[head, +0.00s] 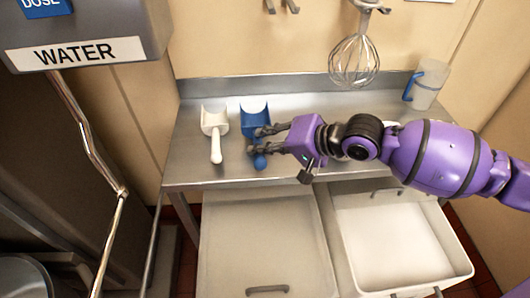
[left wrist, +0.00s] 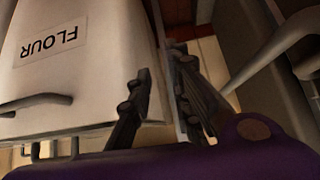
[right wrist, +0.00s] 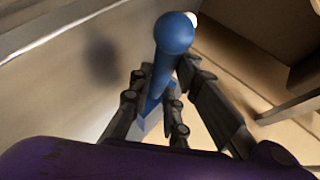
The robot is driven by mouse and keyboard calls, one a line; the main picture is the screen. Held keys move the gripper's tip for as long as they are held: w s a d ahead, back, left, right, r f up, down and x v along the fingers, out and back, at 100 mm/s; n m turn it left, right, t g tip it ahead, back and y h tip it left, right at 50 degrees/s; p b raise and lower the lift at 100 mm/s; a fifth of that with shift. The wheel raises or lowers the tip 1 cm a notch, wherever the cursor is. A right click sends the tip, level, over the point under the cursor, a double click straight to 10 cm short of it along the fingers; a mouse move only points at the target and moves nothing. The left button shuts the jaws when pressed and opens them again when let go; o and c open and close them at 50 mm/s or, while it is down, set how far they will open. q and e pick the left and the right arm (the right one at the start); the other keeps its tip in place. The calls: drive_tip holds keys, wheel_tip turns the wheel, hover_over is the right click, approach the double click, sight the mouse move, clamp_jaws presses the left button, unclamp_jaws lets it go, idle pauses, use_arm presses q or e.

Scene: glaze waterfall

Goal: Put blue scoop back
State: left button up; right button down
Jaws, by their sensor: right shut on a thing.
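The blue scoop (head: 255,112) is at the steel table, to the right of a white scoop (head: 213,122). My right gripper (head: 258,141) reaches in from the right and is shut on the blue scoop's handle. In the right wrist view the round handle end (right wrist: 174,33) sticks out past the fingers (right wrist: 162,110). I cannot tell whether the scoop rests on the table or is just above it. My left gripper (left wrist: 165,95) shows only in its wrist view, open and empty, near a bin labelled FLOUR (left wrist: 75,75).
The steel table (head: 330,105) also holds a clear jug (head: 430,85) with a blue handle at the far right. A whisk (head: 355,58) hangs from the wall. Two white bins (head: 258,235) (head: 395,245) stand below the table's front edge. A WATER dispenser (head: 90,30) is at the left.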

drive_tip(key=shift+w+f, duration=0.25)
drive_tip(key=shift+f, duration=0.1)
drive_tip(key=shift+w+f, duration=0.1)
drive_tip(key=shift+f, duration=1.45)
drive_tip(key=shift+f, duration=0.15)
drive_tip(key=c, duration=1.6)
unclamp_jaws()
drive_tip(key=shift+c, duration=0.2)
drive_tip(key=v, duration=1.2)
drive_tip(key=shift+b, duration=0.35)
